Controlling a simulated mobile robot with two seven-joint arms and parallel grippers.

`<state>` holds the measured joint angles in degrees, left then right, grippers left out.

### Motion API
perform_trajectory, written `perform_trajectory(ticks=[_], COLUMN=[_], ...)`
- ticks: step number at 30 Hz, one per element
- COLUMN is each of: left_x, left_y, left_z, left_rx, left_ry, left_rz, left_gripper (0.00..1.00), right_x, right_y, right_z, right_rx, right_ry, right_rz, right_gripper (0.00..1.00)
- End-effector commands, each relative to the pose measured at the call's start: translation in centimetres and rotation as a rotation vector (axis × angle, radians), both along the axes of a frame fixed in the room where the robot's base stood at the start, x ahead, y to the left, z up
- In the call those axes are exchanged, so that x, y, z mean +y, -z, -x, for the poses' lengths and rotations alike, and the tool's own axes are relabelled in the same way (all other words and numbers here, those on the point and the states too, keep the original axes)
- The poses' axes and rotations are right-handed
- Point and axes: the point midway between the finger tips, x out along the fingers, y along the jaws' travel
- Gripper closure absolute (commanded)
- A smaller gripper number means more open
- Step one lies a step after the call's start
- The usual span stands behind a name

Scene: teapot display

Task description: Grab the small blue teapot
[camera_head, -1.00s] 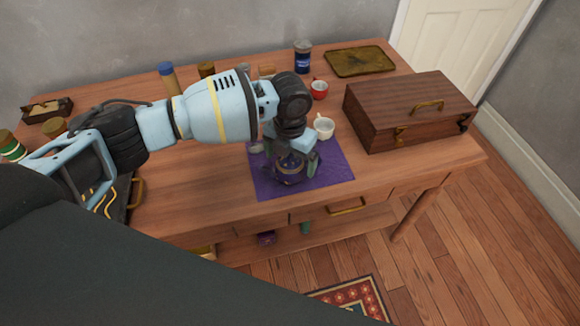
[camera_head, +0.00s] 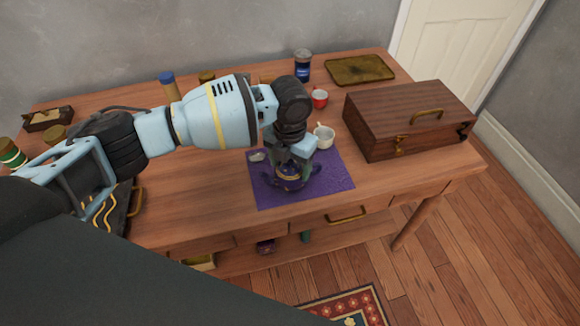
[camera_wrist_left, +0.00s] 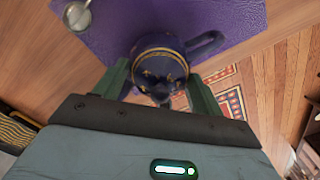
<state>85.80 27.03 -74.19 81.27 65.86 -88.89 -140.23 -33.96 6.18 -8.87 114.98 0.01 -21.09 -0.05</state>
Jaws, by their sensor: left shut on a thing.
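The small dark blue teapot (camera_head: 291,181) with gold trim is over the purple mat (camera_head: 330,180) on the wooden table. My left gripper (camera_head: 294,168) comes down on it from above and hides its upper part. In the left wrist view the teapot (camera_wrist_left: 160,60) sits between the two green fingers (camera_wrist_left: 160,88), with its handle toward the upper right. The gripper is shut on the teapot. I cannot tell whether the teapot still touches the mat. My right gripper is not in view.
A white cup (camera_head: 324,136) stands just behind the mat, and a red cup (camera_head: 319,98) farther back. A small metal item (camera_head: 257,156) lies on the mat's back left corner. A wooden box (camera_head: 410,120) stands to the right. The table's front edge is close.

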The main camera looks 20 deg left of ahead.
Motion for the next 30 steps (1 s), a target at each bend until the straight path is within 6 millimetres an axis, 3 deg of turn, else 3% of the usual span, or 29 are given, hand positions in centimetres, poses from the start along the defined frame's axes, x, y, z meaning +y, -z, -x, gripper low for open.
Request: perform_trajectory(ticks=[5,21,30], left_x=[-0.1,-3.9,-4.9], left_y=[-2.7,-3.6,-3.8], left_z=[0.1,11.7,14.8], left_rx=[-0.004,-0.002,-0.002], left_ry=[0.002,0.006,0.001], left_rz=[0.002,0.001,0.000], left_gripper=[0.59,0.59,0.59], right_x=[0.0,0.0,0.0], right_y=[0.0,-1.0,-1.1], right_z=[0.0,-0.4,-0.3], right_rx=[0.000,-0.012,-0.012], right_ry=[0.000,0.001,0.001], right_rz=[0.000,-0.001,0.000], right_gripper=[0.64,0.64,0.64])
